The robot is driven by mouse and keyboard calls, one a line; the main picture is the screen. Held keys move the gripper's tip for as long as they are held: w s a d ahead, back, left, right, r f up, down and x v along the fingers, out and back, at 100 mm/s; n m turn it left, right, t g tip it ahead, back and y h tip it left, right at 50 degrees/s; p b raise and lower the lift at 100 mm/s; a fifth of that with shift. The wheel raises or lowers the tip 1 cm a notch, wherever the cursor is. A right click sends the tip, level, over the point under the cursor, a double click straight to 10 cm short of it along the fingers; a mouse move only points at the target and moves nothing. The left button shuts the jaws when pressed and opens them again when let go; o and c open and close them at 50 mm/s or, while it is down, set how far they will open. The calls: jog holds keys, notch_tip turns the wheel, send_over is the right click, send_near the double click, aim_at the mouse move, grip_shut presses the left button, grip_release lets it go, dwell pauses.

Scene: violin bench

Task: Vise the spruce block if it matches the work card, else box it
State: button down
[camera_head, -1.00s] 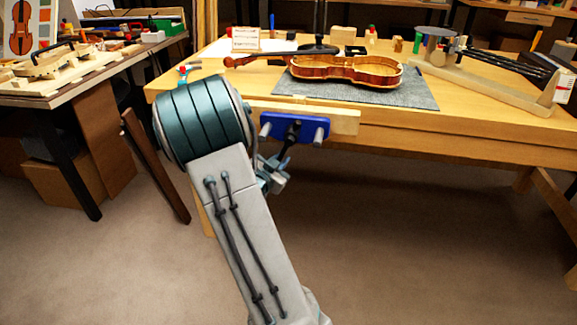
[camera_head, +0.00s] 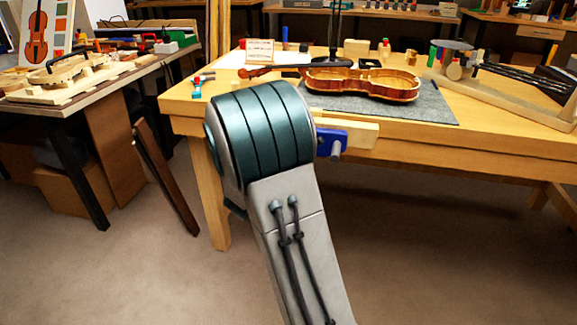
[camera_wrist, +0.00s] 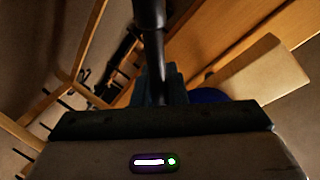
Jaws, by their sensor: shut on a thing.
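The blue vise (camera_head: 332,143) is at the bench's front edge, mostly hidden behind my arm. A pale wooden piece (camera_head: 358,132) lies along it; I cannot tell whether this is a vise jaw or a clamped block. It also shows in the wrist view (camera_wrist: 262,72). My gripper (camera_wrist: 166,88) is hidden behind my arm in the head view. In the wrist view it is shut on what looks like the dark vise handle (camera_wrist: 150,20); its fingertips are hard to make out. The work card (camera_head: 260,52) stands at the back of the bench. A pale block (camera_head: 356,48) is also there.
An open violin body (camera_head: 362,84) lies on a grey mat (camera_head: 440,104). A wooden rack (camera_head: 510,98) stands at the bench's right. Another table (camera_head: 70,97) with tools is at the left. A dark plank (camera_head: 165,180) leans between them. The floor in front is clear.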

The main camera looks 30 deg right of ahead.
jog(key=shift+a+f, duration=0.15)
jog(key=shift+a, duration=0.05)
jog(key=c, duration=1.5)
grip_release()
jog(key=shift+a, duration=0.1)
jog(key=shift+o, duration=0.2)
jog(key=shift+s+d, duration=0.1)
jog(key=shift+d, duration=0.1)
jog(key=p+v, duration=0.3)
jog(key=v, duration=1.1)
jog(key=shift+p, duration=0.35)
